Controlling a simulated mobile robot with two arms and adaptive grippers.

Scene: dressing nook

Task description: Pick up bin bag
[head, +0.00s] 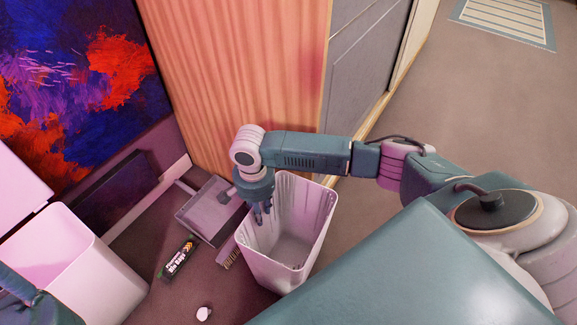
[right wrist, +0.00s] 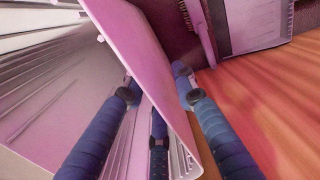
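A white bin (head: 287,276) stands on the floor in the middle of the head view. A pale pleated lining that looks like a bin bag (head: 311,205) covers its inside; the pleats also show in the right wrist view (right wrist: 40,75). My right gripper (head: 262,215) points down at the bin's left rim. In the right wrist view its fingers (right wrist: 156,82) stand apart on both sides of the bin's wall (right wrist: 145,50). Contact with the wall or lining cannot be told. Only a piece of my left arm shows at the lower left; its gripper is out of view.
A second, pale bin (head: 100,275) stands at the left. A dark labelled packet (head: 178,259), a brush (head: 228,254), a dustpan (head: 208,208) and a small white object (head: 204,314) lie between the bins. An orange panel (head: 240,80) rises behind.

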